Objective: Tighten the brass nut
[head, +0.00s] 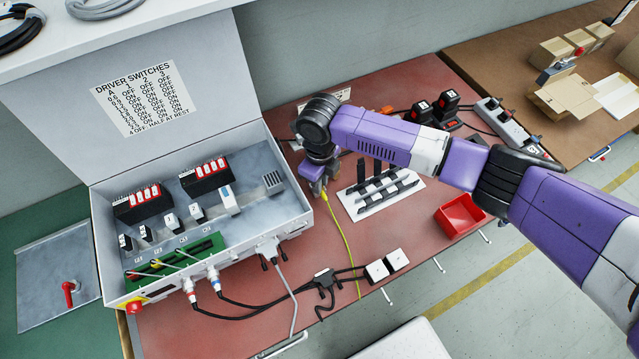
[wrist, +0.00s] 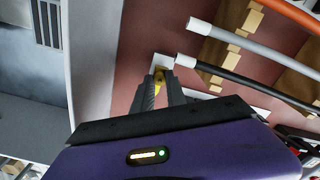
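I cannot make out a brass nut in either view. My gripper (head: 318,188) points down over the red-brown bench, just right of the open grey control box (head: 245,160). In the wrist view its two dark fingers (wrist: 162,88) are close together, with a small yellow piece (wrist: 159,78) between them. A pale square block (wrist: 162,62) shows just beyond the fingertips. In the head view a yellow cable (head: 345,240) runs from the gripper toward the front of the bench. The fingertips' contact is partly hidden.
The box's raised lid (head: 130,90) carries a driver-switch table. A white plate with black racks (head: 380,190) and a red bin (head: 460,215) lie to the right. Dark cables (head: 255,305) cross the front. In the wrist view, a grey rod (wrist: 240,42) and a black rod (wrist: 235,75) lie close right.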

